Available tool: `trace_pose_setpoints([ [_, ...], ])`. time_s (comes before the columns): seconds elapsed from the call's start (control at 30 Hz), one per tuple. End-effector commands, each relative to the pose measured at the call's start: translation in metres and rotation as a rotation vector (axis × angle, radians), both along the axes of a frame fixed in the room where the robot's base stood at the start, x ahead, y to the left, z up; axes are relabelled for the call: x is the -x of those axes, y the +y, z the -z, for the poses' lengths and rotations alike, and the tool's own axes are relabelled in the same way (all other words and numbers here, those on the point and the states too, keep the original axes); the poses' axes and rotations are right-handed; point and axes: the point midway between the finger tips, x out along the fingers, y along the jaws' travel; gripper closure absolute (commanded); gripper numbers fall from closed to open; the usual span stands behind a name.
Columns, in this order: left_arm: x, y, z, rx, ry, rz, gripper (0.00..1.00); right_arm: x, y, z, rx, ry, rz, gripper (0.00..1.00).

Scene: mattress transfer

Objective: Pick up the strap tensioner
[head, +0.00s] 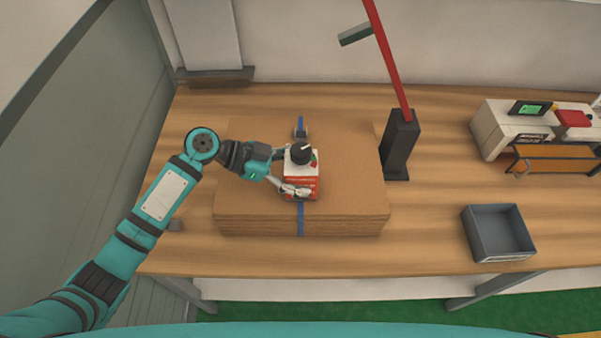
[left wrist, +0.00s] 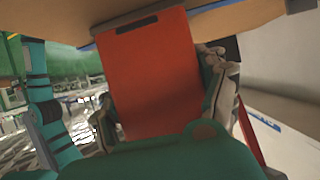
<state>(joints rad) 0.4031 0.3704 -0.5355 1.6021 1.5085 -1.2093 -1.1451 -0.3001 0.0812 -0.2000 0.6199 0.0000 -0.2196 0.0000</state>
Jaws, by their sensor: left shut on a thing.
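The strap tensioner (head: 301,188) is a red and white block with a black knob on top. In the head view it is over the middle of a stack of brown cardboard (head: 245,205). My left gripper (head: 285,172) reaches it from the left, with its fingers shut on its sides. In the left wrist view the tensioner's red face (left wrist: 160,80) fills the middle between the two fingers. A blue strap (head: 301,222) runs over the stack in line with the tensioner. Whether the tensioner touches the stack is hard to tell. My right gripper is not in view.
The stack lies on a wooden table (head: 430,225). A black post (head: 401,150) with a red bar stands right of the stack. A grey bin (head: 498,235) sits near the front right edge. A white machine (head: 505,130) stands at the back right.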

Motion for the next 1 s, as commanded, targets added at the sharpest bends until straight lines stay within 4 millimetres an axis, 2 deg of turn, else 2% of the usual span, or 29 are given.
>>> trace_pose_setpoints([
  [0.27,-0.001,0.0,-0.007,0.005,-0.006,-0.001,0.86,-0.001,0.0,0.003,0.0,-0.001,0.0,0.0],
  [0.57,-0.001,0.0,-0.037,0.005,-0.01,0.0,0.86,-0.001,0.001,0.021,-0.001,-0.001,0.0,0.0],
  [0.77,0.034,0.0,-0.037,0.003,-0.003,0.003,0.86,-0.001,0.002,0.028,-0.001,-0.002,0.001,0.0],
  [1.0,0.09,0.0,-0.041,0.003,-0.005,0.004,0.86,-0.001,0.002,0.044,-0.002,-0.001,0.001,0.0],
])
